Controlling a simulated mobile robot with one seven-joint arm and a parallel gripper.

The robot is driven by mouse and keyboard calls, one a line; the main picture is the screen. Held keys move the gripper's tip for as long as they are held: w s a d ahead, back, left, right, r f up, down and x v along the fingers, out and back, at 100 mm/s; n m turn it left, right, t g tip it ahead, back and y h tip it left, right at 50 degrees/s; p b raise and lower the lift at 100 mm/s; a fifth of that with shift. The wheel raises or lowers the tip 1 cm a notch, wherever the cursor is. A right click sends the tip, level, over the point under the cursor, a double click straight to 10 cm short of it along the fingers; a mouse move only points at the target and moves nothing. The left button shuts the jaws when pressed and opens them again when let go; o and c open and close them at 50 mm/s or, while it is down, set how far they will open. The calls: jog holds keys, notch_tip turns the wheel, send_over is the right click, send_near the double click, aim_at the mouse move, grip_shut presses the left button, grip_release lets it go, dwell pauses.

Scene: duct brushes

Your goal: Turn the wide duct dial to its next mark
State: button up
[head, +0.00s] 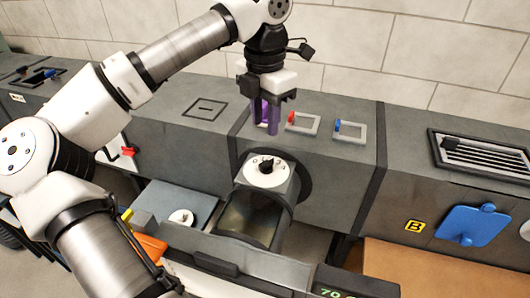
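A round white dial (254,178) with a black knob (267,165) and small marks around it sits on top of the wide duct stub (283,193), which juts from the front of the large grey duct. A smaller white dial (181,217) lies on a grey box to the lower left. My gripper (266,124) has purple fingers pointing down. It is above and slightly behind the wide duct dial, apart from it. The fingers look parted, with nothing seen between them. The knob's exact mark is too small to read.
Two framed slots with a red lever (292,118) and a blue lever (337,126) are on the duct top, right of my gripper. A slatted vent (485,155) and a blue plate (472,226) are farther right. A dark bin with a "70" label stands in front.

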aim_at(265, 162)
notch_tip(265, 162, down, 11)
jog(key=shift+w+r+p, duration=0.1)
jog(key=shift+p, duration=0.7)
grip_shut()
